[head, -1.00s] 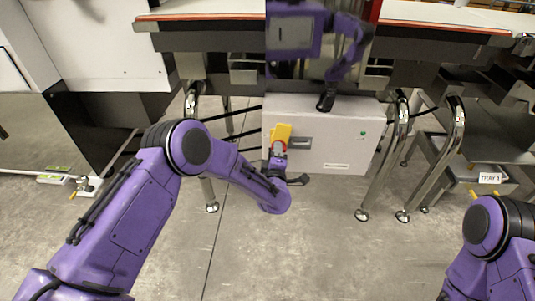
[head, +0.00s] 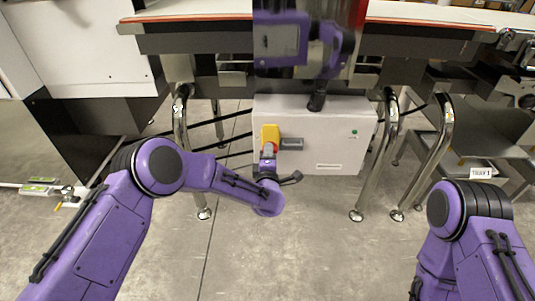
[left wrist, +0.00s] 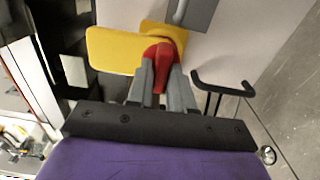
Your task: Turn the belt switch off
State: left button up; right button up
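The belt switch is a red knob (left wrist: 160,52) with yellow parts (left wrist: 113,50) behind and to its left in the left wrist view. In the head view the yellow part (head: 270,134) is on the left of the front of a light grey control box (head: 335,130) under the belt. My left gripper (head: 268,156) is at the knob, and in the left wrist view its two grey fingers (left wrist: 160,78) lie on either side of the red knob and appear closed on it. The fingertips hide part of the knob. My right arm shows at lower right; its gripper is out of frame.
A black bar-shaped handle (left wrist: 222,84) is close to the right of my left fingers. A dark grey fitting (head: 292,144) is beside the yellow part, and a green light (head: 354,133) farther right. Shiny metal legs (head: 436,150) flank the box. The floor in front is clear.

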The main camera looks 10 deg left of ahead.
pick_arm(q)
jog(key=shift+o, duration=1.2)
jog(key=s+d+p, duration=0.1)
jog(key=s+p, duration=0.2)
jog(key=s, duration=0.7)
jog(key=shift+s, duration=0.25)
jog(key=shift+d, duration=0.1)
